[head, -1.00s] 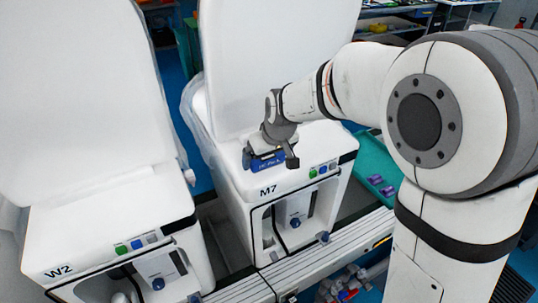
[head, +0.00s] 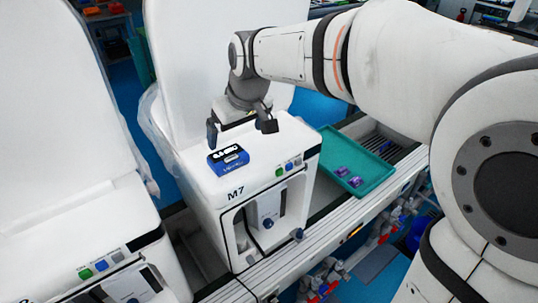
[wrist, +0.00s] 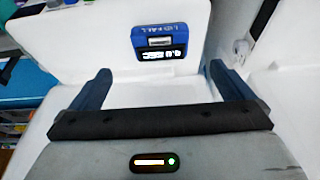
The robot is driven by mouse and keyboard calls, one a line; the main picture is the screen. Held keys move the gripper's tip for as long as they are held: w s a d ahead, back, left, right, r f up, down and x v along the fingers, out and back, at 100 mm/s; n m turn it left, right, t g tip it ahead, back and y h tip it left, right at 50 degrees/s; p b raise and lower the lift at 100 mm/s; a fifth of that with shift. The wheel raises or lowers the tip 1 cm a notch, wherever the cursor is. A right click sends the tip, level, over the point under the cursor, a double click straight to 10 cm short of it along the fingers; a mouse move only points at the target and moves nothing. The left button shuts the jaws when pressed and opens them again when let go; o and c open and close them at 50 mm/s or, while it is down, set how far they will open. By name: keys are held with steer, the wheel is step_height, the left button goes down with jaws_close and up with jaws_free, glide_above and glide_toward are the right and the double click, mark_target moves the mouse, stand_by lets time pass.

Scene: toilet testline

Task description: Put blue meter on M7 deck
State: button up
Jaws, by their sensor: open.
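The blue meter (head: 228,159) lies on the white top deck of the M7 unit (head: 196,182), near its front left edge above the M7 label. Its dark display faces up. It also shows in the wrist view (wrist: 160,42), beyond the fingertips and between their lines. My gripper (head: 241,132) is open and empty, behind the meter and apart from it. In the wrist view my two fingers (wrist: 157,78) are spread wide with white deck between them.
A teal tray (head: 377,181) with two purple items (head: 348,176) stands right of M7. Another white unit (head: 110,235) is at the left. M7's tall white raised panel (head: 185,60) stands behind the deck. M7's front has small coloured buttons (head: 288,166).

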steer(key=s+d+f+m+h, duration=0.1)
steer(key=s+d+f+m, duration=0.2)
steer(key=s+d, duration=0.5)
steer(key=s+d+f+m+h, duration=0.1)
steer(key=s+d+f+m, duration=0.3)
steer(key=s+d, duration=0.5)
steer(key=d, duration=0.5)
steer(key=shift+s+d+f+g+h, duration=0.2)
steer(key=shift+s+f+g+h, duration=0.1)
steer(key=shift+f+h, duration=0.1)
steer(key=shift+r, duration=0.1)
